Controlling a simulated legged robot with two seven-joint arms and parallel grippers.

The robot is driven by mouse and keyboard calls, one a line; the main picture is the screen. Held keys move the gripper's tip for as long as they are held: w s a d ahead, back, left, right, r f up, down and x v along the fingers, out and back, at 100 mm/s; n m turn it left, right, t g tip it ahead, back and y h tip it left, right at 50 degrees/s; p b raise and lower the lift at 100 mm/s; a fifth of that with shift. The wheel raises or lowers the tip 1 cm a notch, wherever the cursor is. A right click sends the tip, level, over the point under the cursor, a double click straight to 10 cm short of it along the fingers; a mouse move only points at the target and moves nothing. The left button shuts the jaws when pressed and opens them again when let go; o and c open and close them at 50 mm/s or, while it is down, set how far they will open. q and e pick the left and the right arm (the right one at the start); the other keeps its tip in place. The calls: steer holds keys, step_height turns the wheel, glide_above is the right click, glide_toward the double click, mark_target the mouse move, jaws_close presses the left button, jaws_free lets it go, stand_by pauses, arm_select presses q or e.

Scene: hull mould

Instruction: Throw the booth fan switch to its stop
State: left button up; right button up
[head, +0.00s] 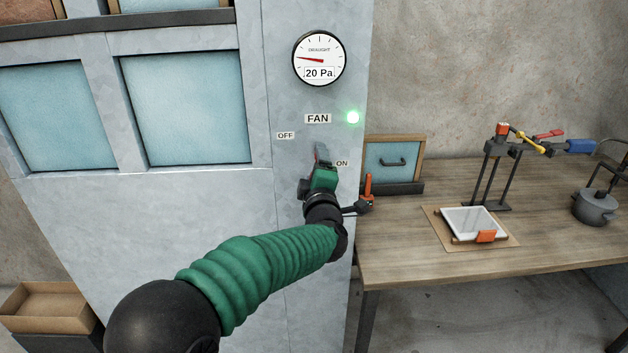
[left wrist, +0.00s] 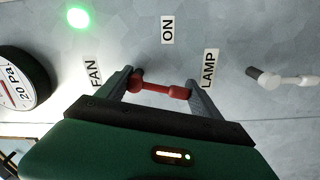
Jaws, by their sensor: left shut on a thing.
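The fan switch's red lever (left wrist: 160,87) sits between the fingers of my left gripper (head: 321,155) in the left wrist view. The left gripper is shut on it. In the head view the gripper covers the lever, so its exact angle is hard to tell. The gripper is below the FAN label (head: 318,118), with the OFF label (head: 286,136) up to the left and the ON label (head: 342,163) close at its right. A green light (head: 352,117) beside FAN is lit. The draught gauge (head: 320,58) above reads 20 Pa. My right gripper is not in view.
In the left wrist view a pale lever with a dark tip (left wrist: 285,78) stands near a LAMP label (left wrist: 208,68). A wooden bench (head: 440,265) at right holds a tablet-like panel (head: 470,220), a grey pot (head: 596,207) and a stand. An open box (head: 45,300) is at lower left.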

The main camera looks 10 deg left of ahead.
arm_select(q)
steer(key=shift+w+d+f+n+b, duration=0.1)
steer(key=shift+d+f+n+b, duration=0.2)
steer(key=shift+n+b, duration=0.35)
steer(key=shift+d+f+n+b, duration=0.15)
steer(key=shift+f+n+b, duration=0.1)
steer(key=shift+n+b, duration=0.4)
steer(key=o, duration=1.8)
steer(key=shift+o, duration=1.4)
steer(key=shift+a+r, duration=0.15)
steer(key=shift+r, duration=0.15)
steer(key=b+v, duration=0.1)
steer(key=v, duration=1.6)
steer(key=shift+r, duration=0.1)
